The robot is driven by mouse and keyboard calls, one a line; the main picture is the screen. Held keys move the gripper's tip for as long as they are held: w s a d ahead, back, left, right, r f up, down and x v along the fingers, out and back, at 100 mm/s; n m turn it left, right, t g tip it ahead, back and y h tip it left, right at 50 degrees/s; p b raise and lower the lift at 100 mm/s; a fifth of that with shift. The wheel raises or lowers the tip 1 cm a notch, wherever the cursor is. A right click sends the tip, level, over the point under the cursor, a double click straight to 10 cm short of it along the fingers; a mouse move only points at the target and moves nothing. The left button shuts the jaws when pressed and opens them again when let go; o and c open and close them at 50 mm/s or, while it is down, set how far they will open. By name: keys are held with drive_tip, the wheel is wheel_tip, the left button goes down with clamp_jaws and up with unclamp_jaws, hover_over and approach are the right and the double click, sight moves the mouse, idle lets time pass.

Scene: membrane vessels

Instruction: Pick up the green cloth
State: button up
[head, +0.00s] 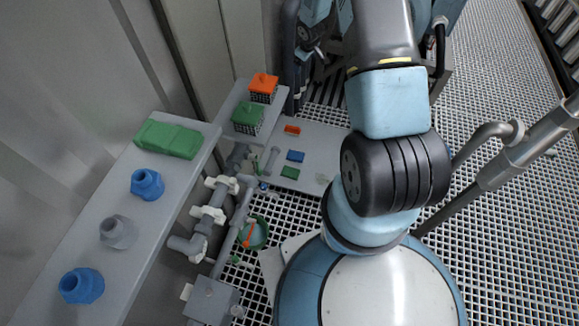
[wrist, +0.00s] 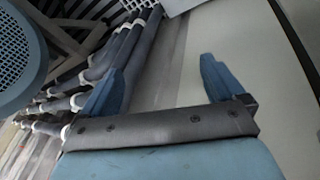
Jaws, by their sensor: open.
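The green cloth (head: 168,139) lies folded at the far end of the long grey shelf (head: 128,235) on the left in the head view. My gripper (wrist: 160,85) shows in the wrist view with its two blue fingers wide apart and nothing between them. The wrist view shows pipes and a pale wall panel beyond the fingers, and no cloth. In the head view my arm rises at the right of the shelf, and its gripper end cannot be made out, so its distance from the cloth cannot be told.
Green (head: 248,117) and orange (head: 264,87) lidded baskets sit on a platform beyond. Grey pipes (head: 208,219) and a green bowl (head: 262,236) lie right of the shelf.

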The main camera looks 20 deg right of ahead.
wheel_tip(320, 180, down, 14)
drive_tip(key=s+n+y, duration=0.1)
drive_tip(key=s, duration=0.1)
drive_tip(key=n+g+y, duration=0.2)
drive_tip(key=n+y, duration=0.1)
approach(291, 171)
drive_tip(key=shift+s+x, duration=0.25)
drive_tip(key=shift+x, duration=0.95)
drive_tip(key=shift+w+x, duration=0.2)
drive_tip(key=shift+x, duration=3.15)
drive_tip(key=shift+a, duration=0.1)
drive_tip(key=c, duration=1.1)
drive_tip(key=shift+r, duration=0.15)
